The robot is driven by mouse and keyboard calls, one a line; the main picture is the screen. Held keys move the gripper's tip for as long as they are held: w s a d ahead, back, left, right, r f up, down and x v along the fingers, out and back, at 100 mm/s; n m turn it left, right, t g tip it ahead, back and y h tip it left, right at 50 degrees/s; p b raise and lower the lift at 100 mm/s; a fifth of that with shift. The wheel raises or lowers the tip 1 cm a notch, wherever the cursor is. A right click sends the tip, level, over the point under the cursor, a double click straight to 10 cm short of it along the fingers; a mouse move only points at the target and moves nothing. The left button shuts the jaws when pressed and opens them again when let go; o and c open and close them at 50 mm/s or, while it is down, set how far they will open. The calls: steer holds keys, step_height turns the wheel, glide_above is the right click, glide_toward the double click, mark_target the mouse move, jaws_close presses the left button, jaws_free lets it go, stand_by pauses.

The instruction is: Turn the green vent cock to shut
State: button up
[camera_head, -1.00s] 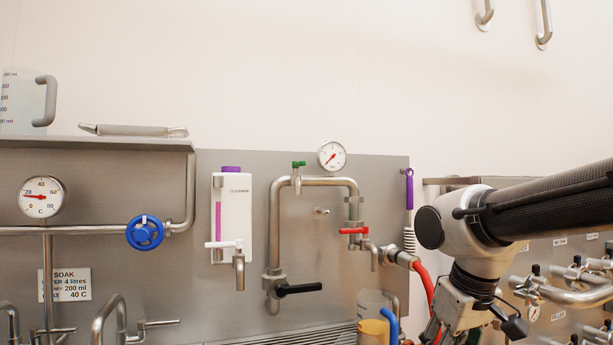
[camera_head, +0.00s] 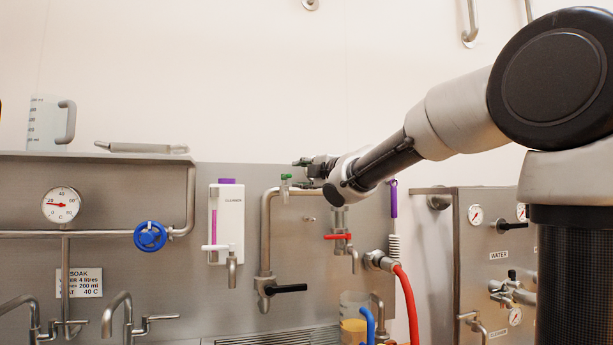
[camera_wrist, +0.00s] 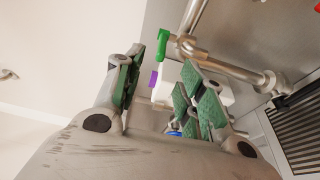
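The green vent cock (camera_head: 286,177) sits on top of the bent steel pipe (camera_head: 265,235) on the back panel. In the wrist view its green handle (camera_wrist: 163,45) shows just beyond the fingertips, roughly in line with the gap. My gripper (camera_head: 301,174) is beside the cock on its right in the head view. In the wrist view my gripper (camera_wrist: 163,65) is open, with green-padded fingers spread and nothing between them. I cannot tell whether a finger touches the cock. The arm hides the pressure gauge above the pipe.
A red-handled valve (camera_head: 338,236) is below my wrist, and a black lever (camera_head: 287,288) is lower on the pipe. The white cleaner dispenser (camera_head: 227,222) is to the left. A purple-handled brush (camera_head: 393,203) hangs right.

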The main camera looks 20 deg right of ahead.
mark_target(291, 176)
steer(key=x, duration=0.9)
steer(key=shift+c, duration=0.3)
